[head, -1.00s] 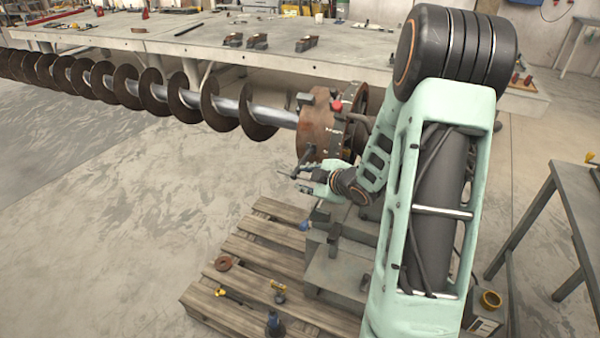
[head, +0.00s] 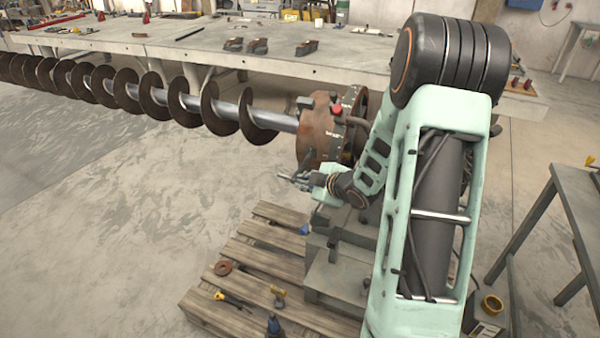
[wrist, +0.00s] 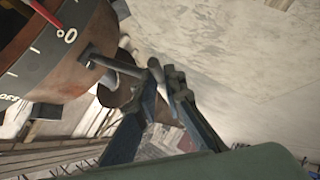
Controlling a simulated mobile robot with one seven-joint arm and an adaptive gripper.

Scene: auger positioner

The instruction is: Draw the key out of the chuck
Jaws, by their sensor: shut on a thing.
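The chuck (head: 318,135) is a rust-brown drum at the near end of the auger (head: 205,105). In the wrist view the chuck (wrist: 50,50) fills the upper left, with white scale marks and a red part. The key (wrist: 115,65) is a dark bar running from beside the chuck's rim to my fingertips. My gripper (wrist: 162,75) is shut on its near end. I cannot tell whether the key's far end is inside the chuck or just in front of it.
A long grey workbench (head: 180,45) stands behind the auger. A grey table (head: 580,190) is at the right. Open floor lies left of my gripper.

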